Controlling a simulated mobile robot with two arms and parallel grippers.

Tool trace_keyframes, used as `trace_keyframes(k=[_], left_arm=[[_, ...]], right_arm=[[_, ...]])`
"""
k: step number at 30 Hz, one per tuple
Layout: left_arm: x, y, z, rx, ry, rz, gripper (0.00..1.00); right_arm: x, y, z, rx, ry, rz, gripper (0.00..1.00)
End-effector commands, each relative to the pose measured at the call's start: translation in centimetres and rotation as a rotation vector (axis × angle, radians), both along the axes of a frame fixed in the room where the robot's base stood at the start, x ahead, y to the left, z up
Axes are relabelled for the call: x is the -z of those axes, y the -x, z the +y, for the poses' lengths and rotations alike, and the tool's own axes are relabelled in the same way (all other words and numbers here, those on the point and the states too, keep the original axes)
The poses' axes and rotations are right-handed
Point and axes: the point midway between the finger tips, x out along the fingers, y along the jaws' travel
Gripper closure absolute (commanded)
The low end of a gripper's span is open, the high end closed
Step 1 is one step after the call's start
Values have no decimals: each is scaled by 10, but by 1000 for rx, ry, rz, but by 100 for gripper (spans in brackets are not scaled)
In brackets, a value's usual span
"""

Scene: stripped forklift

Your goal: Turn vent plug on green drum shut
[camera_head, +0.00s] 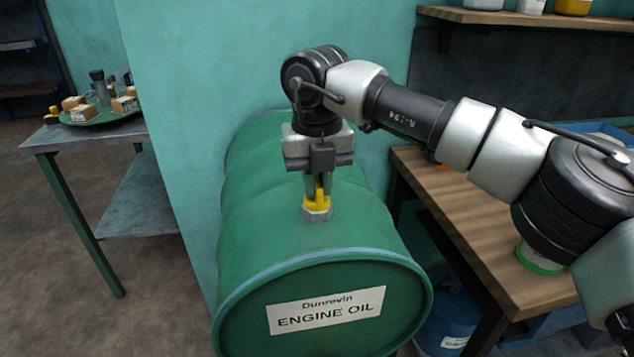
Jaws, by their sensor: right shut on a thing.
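The green drum (255,225) lies on its side in the middle of the view, with an "ENGINE OIL" label (326,311) on its near end. The vent plug (322,203) sits on the drum's top side; a yellow part shows above a grey hex base (316,214). My right gripper (319,192) comes down from above and is shut on the yellow part of the plug. Its fingers hide some of the plug. My left gripper is not in view.
A wooden bench (470,225) stands right of the drum, with a blue container (450,320) below it. A metal table (90,140) with a green tray of small items stands at the left. A teal wall is close behind the drum.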

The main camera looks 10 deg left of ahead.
Motion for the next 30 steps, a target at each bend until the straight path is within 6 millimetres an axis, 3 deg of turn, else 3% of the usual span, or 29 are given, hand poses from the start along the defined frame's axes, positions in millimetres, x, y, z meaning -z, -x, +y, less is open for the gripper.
trace_keyframes(k=[15, 16, 20, 30], left_arm=[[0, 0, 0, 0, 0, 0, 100], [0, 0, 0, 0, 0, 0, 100], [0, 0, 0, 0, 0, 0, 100], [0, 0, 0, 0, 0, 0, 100]], right_arm=[[-2, -1, 0, 20, -2, -2, 100], [-2, -1, 0, 20, -2, -2, 83], [-2, -1, 0, 19, -2, -2, 63], [-5, 0, 0, 17, -1, -2, 62]])
